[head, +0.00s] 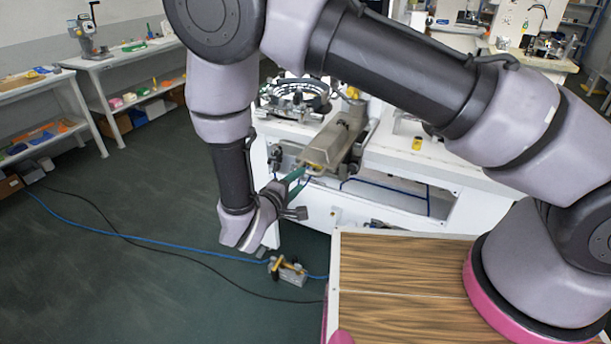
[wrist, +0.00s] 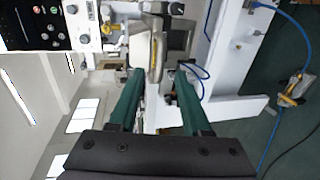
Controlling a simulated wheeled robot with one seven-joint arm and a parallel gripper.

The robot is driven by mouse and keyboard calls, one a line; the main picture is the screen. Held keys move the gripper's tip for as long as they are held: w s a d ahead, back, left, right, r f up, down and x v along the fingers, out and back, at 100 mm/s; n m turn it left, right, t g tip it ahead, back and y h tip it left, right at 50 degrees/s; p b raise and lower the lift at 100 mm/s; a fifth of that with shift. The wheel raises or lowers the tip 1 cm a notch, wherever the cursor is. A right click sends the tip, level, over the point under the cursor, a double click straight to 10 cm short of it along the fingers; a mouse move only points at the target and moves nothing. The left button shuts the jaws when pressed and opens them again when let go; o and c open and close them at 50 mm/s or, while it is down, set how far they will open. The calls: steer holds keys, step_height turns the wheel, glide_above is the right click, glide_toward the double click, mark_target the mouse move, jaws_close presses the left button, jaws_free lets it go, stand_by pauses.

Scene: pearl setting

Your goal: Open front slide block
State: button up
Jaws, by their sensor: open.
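The front slide block looks to be the grey metal block (head: 333,142) on the white machine, though I cannot tell its exact edges. In the wrist view a pale metal bar end (wrist: 157,52) sits ahead of and between my fingertips. My gripper (head: 302,176) is open, with two green fingers spread apart at the near end of the metal block. In the wrist view my gripper (wrist: 160,74) shows a clear gap between the fingers. I cannot tell whether either finger touches the metal.
The white machine table (head: 400,165) carries a round clamp-like fixture (head: 295,98) left of the block. A small yellow part (head: 417,143) stands to the right. A valve unit (head: 289,270) with a blue hose lies on the dark floor. Floor at left is mostly open.

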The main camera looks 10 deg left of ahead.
steer(key=v, duration=0.3)
steer(key=shift+s+a+r, duration=0.1)
steer(key=shift+s+a, duration=0.05)
steer(key=shift+s, duration=0.2)
steer(key=w+d+r+m+g+h, duration=0.1)
steer(key=w+d+r+m+g, duration=0.2)
steer(key=d+r, duration=0.4)
steer(key=w+d+r+m+g, duration=0.1)
steer(key=d+r+m+g, duration=0.35)
steer(key=d+r, duration=0.3)
steer(key=w+d+r+m+g+h, duration=0.1)
steer(key=w+d+r+m+g, duration=0.2)
steer(key=d+r, duration=0.35)
steer(key=s+d+r+m+t+y, duration=0.1)
steer(key=s+d+r+m+y, duration=0.3)
steer(key=d+r, duration=0.3)
steer(key=s+d+r+m+t+y, duration=0.2)
steer(key=s+d+r+y, duration=0.3)
steer(key=r, duration=0.7)
steer(key=shift+s+d+m, duration=0.85)
steer(key=shift+s+d, duration=0.25)
steer(key=shift+d, duration=0.1)
